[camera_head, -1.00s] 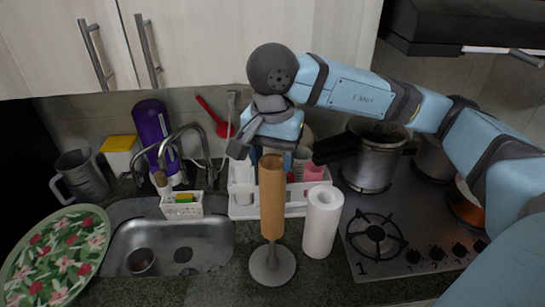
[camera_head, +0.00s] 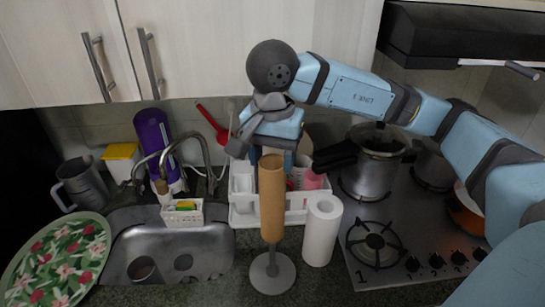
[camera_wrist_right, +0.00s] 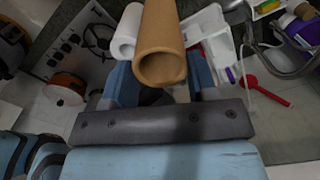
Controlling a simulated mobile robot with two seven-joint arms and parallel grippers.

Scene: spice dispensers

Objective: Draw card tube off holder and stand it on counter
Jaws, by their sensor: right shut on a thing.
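The brown card tube (camera_head: 272,205) is upright over the grey round-based holder (camera_head: 272,278). A stretch of the holder's post shows between the tube's lower end and the base, so the tube is raised. Whether the post's top is still inside it is hidden. My right gripper (camera_head: 272,163) is shut on the tube's upper part, from behind in the head view. In the right wrist view the tube (camera_wrist_right: 160,40) lies between the two blue fingers, its open end facing the camera. My left gripper is not in view.
A white paper roll (camera_head: 322,232) stands close right of the holder. A white caddy (camera_head: 240,218) is behind. The sink (camera_head: 205,258) and floral plate (camera_head: 58,262) are left; the stove (camera_head: 400,235) with pots is right. Little bare counter shows around the holder.

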